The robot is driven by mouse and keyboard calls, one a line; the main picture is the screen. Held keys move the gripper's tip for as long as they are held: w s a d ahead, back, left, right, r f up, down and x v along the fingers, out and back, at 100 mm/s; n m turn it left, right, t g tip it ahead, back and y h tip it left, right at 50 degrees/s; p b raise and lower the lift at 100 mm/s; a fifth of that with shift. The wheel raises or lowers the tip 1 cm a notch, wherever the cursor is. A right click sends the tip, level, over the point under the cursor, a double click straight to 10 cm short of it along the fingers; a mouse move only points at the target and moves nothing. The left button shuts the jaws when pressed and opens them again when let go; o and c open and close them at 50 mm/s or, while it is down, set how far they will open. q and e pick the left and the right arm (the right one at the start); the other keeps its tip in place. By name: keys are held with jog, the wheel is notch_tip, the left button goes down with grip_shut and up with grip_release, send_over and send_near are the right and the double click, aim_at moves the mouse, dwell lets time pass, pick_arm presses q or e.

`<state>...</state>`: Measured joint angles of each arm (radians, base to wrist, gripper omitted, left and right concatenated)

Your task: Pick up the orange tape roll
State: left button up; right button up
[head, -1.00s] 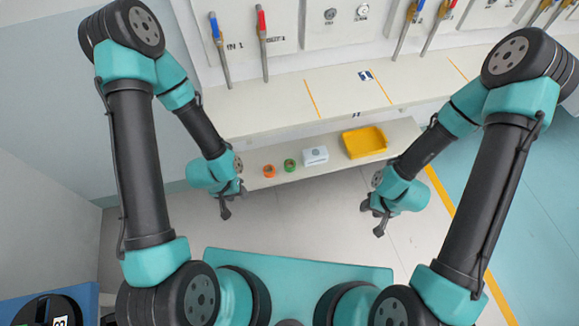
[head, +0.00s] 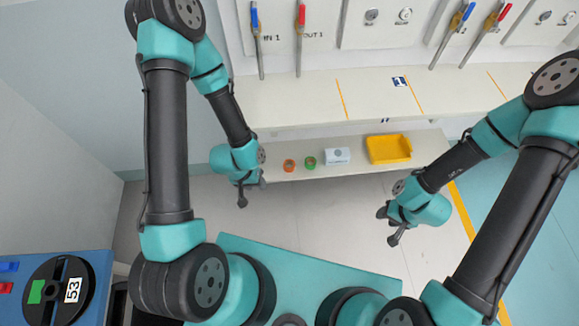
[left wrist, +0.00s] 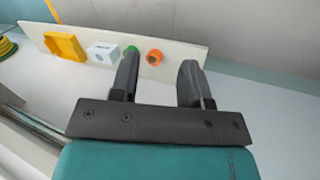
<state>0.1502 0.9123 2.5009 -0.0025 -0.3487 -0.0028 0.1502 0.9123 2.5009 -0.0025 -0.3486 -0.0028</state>
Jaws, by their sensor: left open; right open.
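The orange tape roll (head: 290,165) lies on the low shelf (head: 345,170), at the left of the row of things there. In the left wrist view the orange tape roll (left wrist: 155,57) shows beyond the gap between my fingers. My left gripper (head: 250,194) is open and empty, to the left of and nearer than the roll, apart from it. It also shows open in the left wrist view (left wrist: 158,85). My right gripper (head: 388,226) is open and empty in front of the shelf's right part, far from the roll.
A green tape roll (head: 310,162) lies close to the right of the orange one. A white box (head: 337,156) and a yellow tray (head: 389,149) follow on the shelf. A wider upper ledge (head: 290,103) runs behind. A blue unit (head: 98,268) with a black reel stands lower left.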

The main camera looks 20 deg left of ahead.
pick_arm(q)
jog(key=o, duration=0.9)
